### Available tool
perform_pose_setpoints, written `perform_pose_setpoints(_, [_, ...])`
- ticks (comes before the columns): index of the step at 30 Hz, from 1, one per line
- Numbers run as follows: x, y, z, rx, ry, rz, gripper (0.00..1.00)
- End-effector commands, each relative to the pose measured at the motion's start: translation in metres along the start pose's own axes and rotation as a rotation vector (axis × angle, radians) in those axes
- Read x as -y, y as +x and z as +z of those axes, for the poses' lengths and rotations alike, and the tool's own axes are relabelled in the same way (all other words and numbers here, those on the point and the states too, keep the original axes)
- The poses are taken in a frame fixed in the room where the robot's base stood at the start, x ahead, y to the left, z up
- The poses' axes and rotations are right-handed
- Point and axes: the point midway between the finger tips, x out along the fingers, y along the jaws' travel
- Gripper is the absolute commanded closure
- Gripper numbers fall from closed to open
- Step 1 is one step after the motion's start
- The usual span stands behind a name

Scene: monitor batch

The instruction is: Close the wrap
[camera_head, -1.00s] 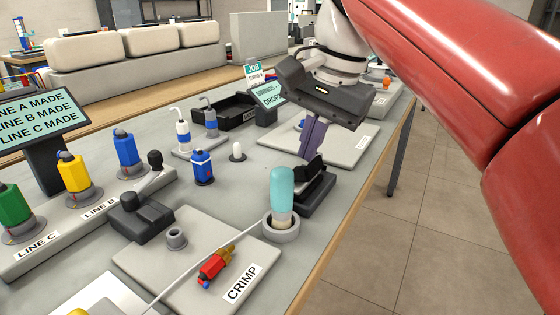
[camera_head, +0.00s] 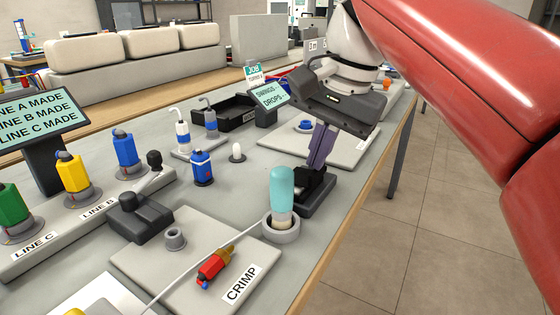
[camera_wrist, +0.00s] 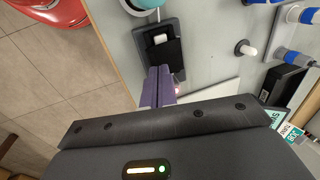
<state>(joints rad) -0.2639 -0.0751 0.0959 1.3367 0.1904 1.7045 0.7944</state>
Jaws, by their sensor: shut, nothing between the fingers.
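The wrap (camera_head: 318,198) is a black piece on a dark base at the table's front edge, just behind the cup holding the teal-topped bottle. In the wrist view the wrap (camera_wrist: 162,50) shows a dark flap beside a small white patch on its base. My gripper (camera_head: 315,166) is shut and empty, its purple fingers pointing down at the wrap's far side. In the wrist view my gripper's fingertips (camera_wrist: 160,70) meet the near edge of the black flap. Whether they press on it, and whether the flap lies fully flat, I cannot tell.
The teal-topped bottle (camera_head: 282,190) stands in a grey cup close in front of the wrap. A blue bottle (camera_head: 202,168) and a small white peg (camera_head: 237,152) stand to the left. A CRIMP board (camera_head: 190,275) with a red connector lies nearer. The floor is open on the right.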

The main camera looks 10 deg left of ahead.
Motion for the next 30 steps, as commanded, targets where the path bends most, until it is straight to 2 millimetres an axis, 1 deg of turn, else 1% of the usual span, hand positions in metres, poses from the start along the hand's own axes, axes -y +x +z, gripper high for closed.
perform_pose_setpoints(5, [-0.007,0.004,0.0,-0.001,0.001,-0.001,1.0])
perform_pose_setpoints(14, [-0.008,0.003,-0.001,0.0,0.0,0.001,1.0])
perform_pose_setpoints(17, [-0.006,-0.002,-0.001,0.0,0.001,0.001,1.0])
perform_pose_setpoints(30, [0.004,-0.042,0.0,0.0,0.001,0.0,1.0])
